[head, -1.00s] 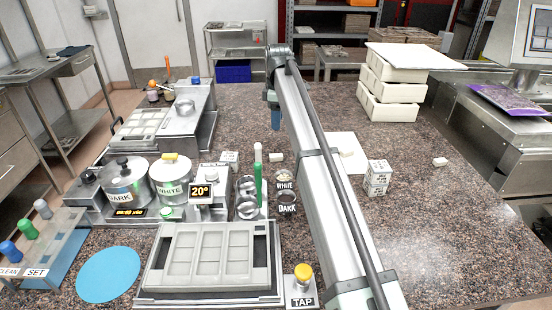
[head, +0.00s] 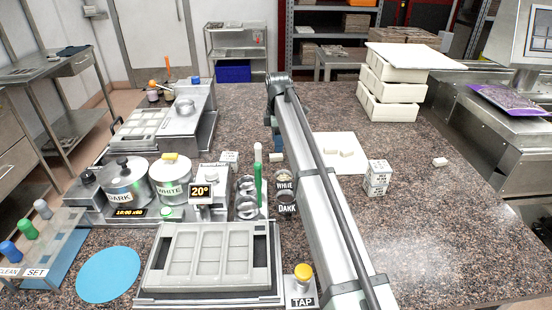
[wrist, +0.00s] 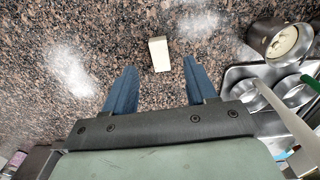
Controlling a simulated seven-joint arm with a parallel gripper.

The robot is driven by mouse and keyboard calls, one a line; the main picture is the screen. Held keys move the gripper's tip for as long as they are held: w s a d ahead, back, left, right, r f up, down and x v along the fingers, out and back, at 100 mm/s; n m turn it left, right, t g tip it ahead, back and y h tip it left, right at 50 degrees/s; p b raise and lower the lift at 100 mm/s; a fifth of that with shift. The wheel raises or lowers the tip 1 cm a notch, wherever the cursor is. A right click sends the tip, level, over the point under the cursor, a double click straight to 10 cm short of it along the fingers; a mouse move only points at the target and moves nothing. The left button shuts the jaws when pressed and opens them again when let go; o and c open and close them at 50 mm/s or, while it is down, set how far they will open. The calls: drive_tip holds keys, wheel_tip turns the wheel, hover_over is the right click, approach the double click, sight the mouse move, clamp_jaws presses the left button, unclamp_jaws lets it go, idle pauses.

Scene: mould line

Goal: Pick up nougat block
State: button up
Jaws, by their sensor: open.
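A small cream block, which I take for the nougat block (head: 276,157), lies on the speckled counter just in front of my gripper. In the wrist view the block (wrist: 159,54) stands out pale against the stone, a little beyond the fingertips and roughly between their lines. My gripper (wrist: 158,68) is open, its two blue fingers apart with nothing between them. In the head view my gripper (head: 278,142) is mostly hidden behind my arm; a blue finger shows just behind the block. Its height above the counter is hard to tell.
Pots labelled WHITE (head: 284,177) and DARK stand close to the block. A steel tray with round cups (wrist: 265,85) lies right in the wrist view.

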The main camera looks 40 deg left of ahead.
sight(277, 155)
drive_tip(key=shift+f, duration=2.75)
drive_tip(key=shift+c, duration=0.2)
clamp_jaws()
